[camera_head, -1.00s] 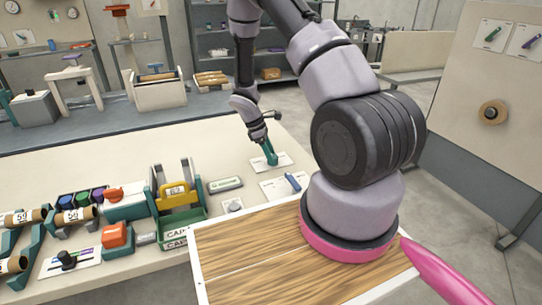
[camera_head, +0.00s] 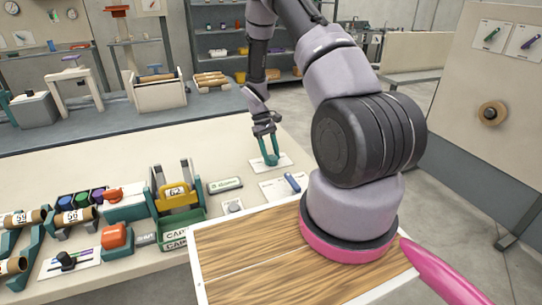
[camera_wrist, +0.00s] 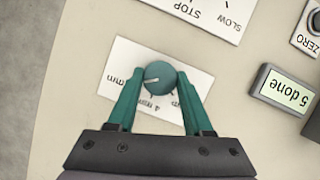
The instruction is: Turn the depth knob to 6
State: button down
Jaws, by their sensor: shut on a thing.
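The depth knob (camera_wrist: 160,77) is a round teal knob with a white pointer line, which points left in the wrist view. It sits on a white scale plate (camera_wrist: 125,62) marked "mm" and "4", with other marks partly covered. In the head view the plate (camera_head: 285,161) lies near the far right end of the bench. My gripper (camera_wrist: 160,88) has its two teal fingers on either side of the knob, shut on it. In the head view my gripper (camera_head: 269,160) points down at the plate and its fingers hide most of the knob.
A display (camera_wrist: 285,88) reading "5 done" stands beside the plate, with a ZERO button (camera_wrist: 315,22) near it. A STOP/SLOW plate (camera_wrist: 215,12) with a blue lever (camera_head: 292,182) is close by.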

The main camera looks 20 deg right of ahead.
jog(key=shift+m, duration=0.3)
dwell(0.4)
jog(key=shift+c, duration=1.5)
grip_release()
jog(key=d+v, duration=0.1)
jog(key=v, duration=0.9)
jog(key=shift+a+r, duration=0.35)
jog(key=shift+r, duration=0.05)
jog(key=shift+w+r, duration=0.1)
jog(key=shift+w, duration=0.1)
